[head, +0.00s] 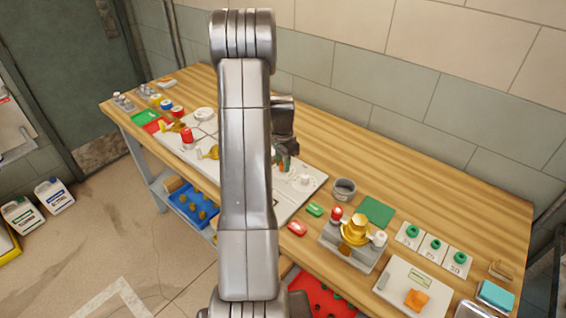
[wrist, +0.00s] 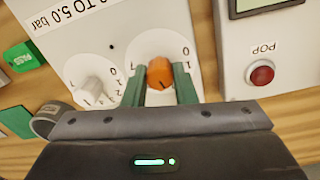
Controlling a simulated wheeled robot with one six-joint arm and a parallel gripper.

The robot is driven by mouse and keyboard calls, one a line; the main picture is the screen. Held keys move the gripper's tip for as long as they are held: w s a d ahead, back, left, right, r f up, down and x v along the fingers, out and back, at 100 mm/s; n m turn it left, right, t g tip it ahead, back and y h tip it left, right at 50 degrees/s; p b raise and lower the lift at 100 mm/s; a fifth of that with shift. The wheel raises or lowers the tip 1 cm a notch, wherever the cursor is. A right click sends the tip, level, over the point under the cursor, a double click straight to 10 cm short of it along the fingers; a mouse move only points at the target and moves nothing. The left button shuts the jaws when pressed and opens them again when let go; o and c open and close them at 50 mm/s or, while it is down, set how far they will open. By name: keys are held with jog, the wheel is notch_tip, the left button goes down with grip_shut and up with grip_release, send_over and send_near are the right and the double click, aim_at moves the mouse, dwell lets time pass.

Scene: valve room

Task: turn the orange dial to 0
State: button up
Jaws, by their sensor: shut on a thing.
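The orange dial (wrist: 160,73) sits on a white panel (wrist: 90,32) in the wrist view. A dark pointer mark shows on its lower part, toward my gripper. Small numerals stand around the dial, but the picture is too coarse to tell which one the pointer faces. The green fingers of my gripper (wrist: 160,88) lie on both sides of the dial and are shut on it. In the head view, my gripper (head: 284,160) is at the panel, partly hidden behind my arm, and the dial is not clearly visible.
A white knob (wrist: 92,90) stands left of the dial on the same panel. A box with a red POP button (wrist: 262,76) is to the right.

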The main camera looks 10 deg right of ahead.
jog(key=shift+n, duration=0.3)
jog(key=n+b, duration=0.2)
jog(key=n, duration=0.1)
jog(key=shift+f+b, duration=0.15)
jog(key=shift+b, duration=0.25)
jog(key=n+b, duration=0.2)
jog(key=n, duration=0.3)
jog(key=n+b, duration=0.1)
jog(key=n, duration=0.3)
jog(key=n+b, duration=0.1)
jog(key=n, duration=0.4)
jog(key=shift+r+n, duration=0.2)
jog(key=shift+n, duration=0.1)
jog(key=o, duration=1)
